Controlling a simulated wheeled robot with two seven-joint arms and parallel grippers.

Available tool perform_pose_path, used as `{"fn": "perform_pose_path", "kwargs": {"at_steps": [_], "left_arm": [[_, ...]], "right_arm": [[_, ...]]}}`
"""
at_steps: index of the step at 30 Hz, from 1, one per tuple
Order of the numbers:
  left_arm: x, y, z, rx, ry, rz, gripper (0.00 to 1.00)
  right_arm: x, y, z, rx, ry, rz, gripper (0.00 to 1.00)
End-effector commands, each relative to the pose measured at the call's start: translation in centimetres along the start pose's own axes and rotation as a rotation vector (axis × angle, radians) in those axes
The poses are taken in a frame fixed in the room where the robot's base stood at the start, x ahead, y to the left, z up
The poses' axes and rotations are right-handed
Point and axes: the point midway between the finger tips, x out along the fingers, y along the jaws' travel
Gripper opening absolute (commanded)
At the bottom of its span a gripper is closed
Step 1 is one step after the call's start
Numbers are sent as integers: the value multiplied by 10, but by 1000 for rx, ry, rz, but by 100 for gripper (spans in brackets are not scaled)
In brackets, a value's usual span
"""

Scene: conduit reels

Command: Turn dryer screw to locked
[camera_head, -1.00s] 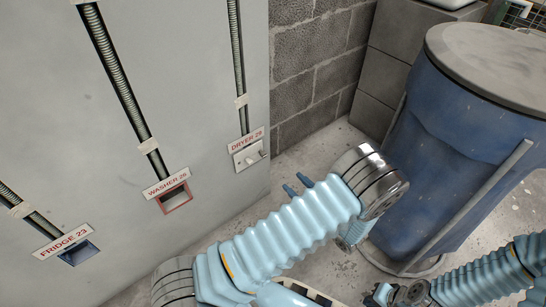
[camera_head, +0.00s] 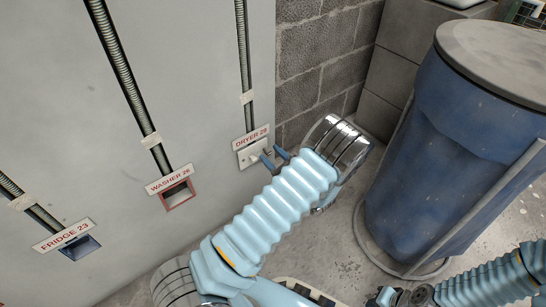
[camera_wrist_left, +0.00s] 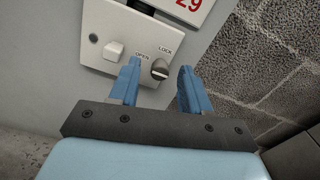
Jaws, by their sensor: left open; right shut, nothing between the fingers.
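The dryer plate (camera_head: 245,159) is a small white panel under the "DRYER 29" label on the grey wall. In the left wrist view the plate (camera_wrist_left: 100,40) carries a round metal screw (camera_wrist_left: 160,69) with OPEN marked at its left and LOCK above it. I cannot tell exactly which mark its slot points to. A white square knob (camera_wrist_left: 113,50) sits left of it. My left gripper (camera_head: 273,156) is open, its two blue fingers pointing at the plate on either side of the screw, not visibly gripping it. My right gripper (camera_head: 383,297) is shut and empty at the bottom right.
Washer (camera_head: 179,196) and fridge (camera_head: 80,247) sockets sit further left on the wall, under conduits. A block wall (camera_head: 318,70) meets the panel at the right. A large blue bin (camera_head: 440,150) stands right of my left arm.

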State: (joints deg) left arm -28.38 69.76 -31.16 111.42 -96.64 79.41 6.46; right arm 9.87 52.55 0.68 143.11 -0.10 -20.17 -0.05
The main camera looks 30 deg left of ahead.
Motion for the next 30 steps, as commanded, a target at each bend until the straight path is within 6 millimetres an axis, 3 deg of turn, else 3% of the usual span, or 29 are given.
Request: {"fn": "perform_pose_path", "kwargs": {"at_steps": [3, 12, 23, 30], "left_arm": [[0, 0, 0, 0, 0, 0, 44], [-1, 0, 0, 0, 0, 0, 0], [-1, 0, 1, 43, 0, 0, 0], [-1, -1, 3, 185, -1, -1, 0]], "right_arm": [[0, 0, 0, 0, 0, 0, 0], [0, 0, 0, 0, 0, 0, 0], [-5, -2, 0, 0, -1, 0, 0], [-18, -7, 0, -1, -4, 0, 0]]}}
